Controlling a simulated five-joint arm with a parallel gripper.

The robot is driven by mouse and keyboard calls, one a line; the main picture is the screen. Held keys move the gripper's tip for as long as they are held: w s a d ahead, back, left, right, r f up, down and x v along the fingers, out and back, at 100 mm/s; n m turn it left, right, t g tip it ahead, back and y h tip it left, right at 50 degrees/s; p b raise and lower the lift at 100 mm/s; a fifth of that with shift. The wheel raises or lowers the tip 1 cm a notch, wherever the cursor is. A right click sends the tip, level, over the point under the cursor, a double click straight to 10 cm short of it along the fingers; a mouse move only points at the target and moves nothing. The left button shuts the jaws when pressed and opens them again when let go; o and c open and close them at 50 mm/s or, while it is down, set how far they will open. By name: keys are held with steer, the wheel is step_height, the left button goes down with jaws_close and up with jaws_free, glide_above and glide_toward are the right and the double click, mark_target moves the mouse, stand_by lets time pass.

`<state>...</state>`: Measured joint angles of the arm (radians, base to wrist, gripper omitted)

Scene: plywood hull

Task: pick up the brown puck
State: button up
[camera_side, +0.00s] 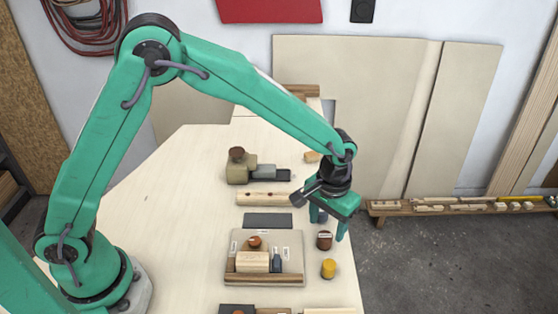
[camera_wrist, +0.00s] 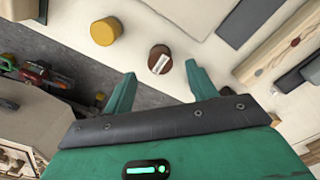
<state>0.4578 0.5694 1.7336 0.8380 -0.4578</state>
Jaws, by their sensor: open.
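The brown puck (camera_side: 324,241) is a short dark-brown cylinder standing on the pale tabletop near its right edge. My gripper (camera_side: 327,226) is open and points down just above and behind the puck in the side view. In the wrist view its two green fingers are spread, and the puck lies just beyond the fingertips, roughly centred between them. Nothing is between the fingers. I cannot tell the exact height of the fingertips above the table.
A yellow cylinder (camera_side: 328,269) stands close to the puck, also in the wrist view (camera_wrist: 105,31). A tray (camera_side: 236,259) with a reddish-brown round piece (camera_side: 254,242) and blocks lies to the left. A wooden bar with holes (camera_side: 262,199) lies further back. The table edge is close on the right.

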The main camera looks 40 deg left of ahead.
mark_target(325, 235)
steer(key=shift+f, duration=2.5)
steer(key=c, duration=1.1)
steer(key=shift+o, duration=0.2)
steer(key=shift+r, duration=0.2)
steer(key=shift+r, duration=0.55)
steer(key=r, duration=0.3)
steer(key=shift+s+d+r, duration=0.1)
steer(key=shift+s+d, duration=0.15)
steer(key=shift+s, duration=0.05)
steer(key=s+d+r, duration=0.6)
steer(key=s, duration=0.3)
steer(key=shift+r, duration=0.2)
